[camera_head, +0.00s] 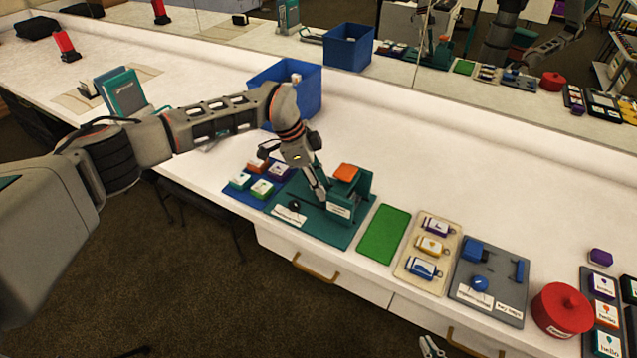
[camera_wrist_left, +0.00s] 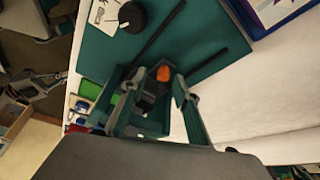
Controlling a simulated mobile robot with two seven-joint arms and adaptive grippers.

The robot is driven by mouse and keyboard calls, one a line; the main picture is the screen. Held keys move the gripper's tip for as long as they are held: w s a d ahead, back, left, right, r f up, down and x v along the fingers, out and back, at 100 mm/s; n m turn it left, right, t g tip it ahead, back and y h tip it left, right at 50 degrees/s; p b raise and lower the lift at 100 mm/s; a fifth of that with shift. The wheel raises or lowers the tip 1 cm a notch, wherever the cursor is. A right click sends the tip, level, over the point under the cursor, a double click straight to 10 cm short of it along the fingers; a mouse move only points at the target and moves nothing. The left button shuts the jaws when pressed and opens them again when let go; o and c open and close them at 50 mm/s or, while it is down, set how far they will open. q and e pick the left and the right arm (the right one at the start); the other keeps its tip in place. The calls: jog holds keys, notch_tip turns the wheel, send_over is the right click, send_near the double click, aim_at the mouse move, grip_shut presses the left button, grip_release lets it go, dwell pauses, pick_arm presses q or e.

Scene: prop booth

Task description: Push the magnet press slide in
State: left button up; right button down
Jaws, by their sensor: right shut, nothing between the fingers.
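The magnet press (camera_head: 362,187) is a teal block with an orange top piece (camera_head: 346,173), standing on a teal base plate (camera_head: 320,228). A black round knob (camera_head: 294,206) sits on the plate left of the block. My left gripper (camera_head: 320,192) points down right beside the block's left side; I cannot tell whether it touches the slide, which I cannot clearly single out. My right gripper (camera_head: 430,347) is shut and empty at the bottom edge, apart from the press.
Small boxed items (camera_head: 262,187) lie on a blue mat left of the press. A green mat (camera_head: 384,234), a beige tray (camera_head: 449,250) of badges, a grey board (camera_head: 515,282) and a red round box (camera_head: 562,309) stand to the right. A blue bin (camera_head: 305,90) stands behind.

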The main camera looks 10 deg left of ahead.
pick_arm(q)
jog(key=shift+a, duration=0.15)
jog(key=shift+a, duration=0.1)
jog(key=v, duration=1.2)
